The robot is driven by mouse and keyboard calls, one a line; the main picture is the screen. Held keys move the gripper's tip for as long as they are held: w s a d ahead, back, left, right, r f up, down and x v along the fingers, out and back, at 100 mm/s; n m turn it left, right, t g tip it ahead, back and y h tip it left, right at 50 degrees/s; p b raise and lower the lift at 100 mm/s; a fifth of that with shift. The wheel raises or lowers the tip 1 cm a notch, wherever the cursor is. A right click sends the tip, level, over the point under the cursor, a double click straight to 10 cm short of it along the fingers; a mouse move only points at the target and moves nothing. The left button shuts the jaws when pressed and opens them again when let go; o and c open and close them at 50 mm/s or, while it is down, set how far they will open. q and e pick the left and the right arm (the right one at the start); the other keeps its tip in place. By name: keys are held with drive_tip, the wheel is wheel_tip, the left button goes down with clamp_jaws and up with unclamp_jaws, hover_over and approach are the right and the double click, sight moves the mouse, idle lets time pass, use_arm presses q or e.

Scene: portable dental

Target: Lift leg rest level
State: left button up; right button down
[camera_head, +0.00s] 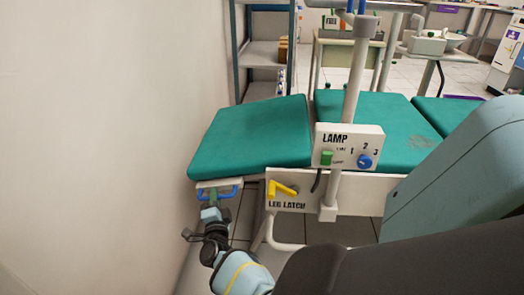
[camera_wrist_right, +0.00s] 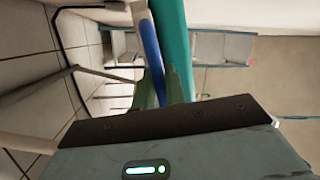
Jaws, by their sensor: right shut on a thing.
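The leg rest (camera_head: 250,137) is the teal padded end section of the dental chair, at the left in the head view. Its near edge dips slightly toward its left end. A blue handle (camera_head: 232,191) sits under that end. My right gripper (camera_head: 212,196) is shut on the handle. In the right wrist view, the fingers (camera_wrist_right: 162,92) close around the blue bar (camera_wrist_right: 151,48), beside the teal pad (camera_wrist_right: 175,45). The yellow leg latch lever (camera_head: 283,189) is on the white side panel, right of the handle. My left gripper is not in view.
A lamp control box (camera_head: 348,146) on a white post (camera_head: 357,75) stands beside the chair. The seat pad (camera_head: 385,125) adjoins the leg rest. A wall (camera_head: 90,130) is close on the left. A shelf rack (camera_head: 262,52) stands behind.

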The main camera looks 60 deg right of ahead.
drive_tip(key=r+m, duration=0.1)
drive_tip(key=r, duration=0.1)
drive_tip(key=r+m+p, duration=0.1)
drive_tip(key=r, duration=0.2)
drive_tip(key=w+r+m+h+p, duration=0.1)
drive_tip(key=r, duration=0.2)
drive_tip(key=shift+r+m, duration=0.3)
drive_tip(key=shift+w+r, duration=0.1)
drive_tip(key=c, duration=1.6)
unclamp_jaws()
drive_tip(key=shift+o, duration=0.6)
drive_tip(key=shift+a, duration=0.1)
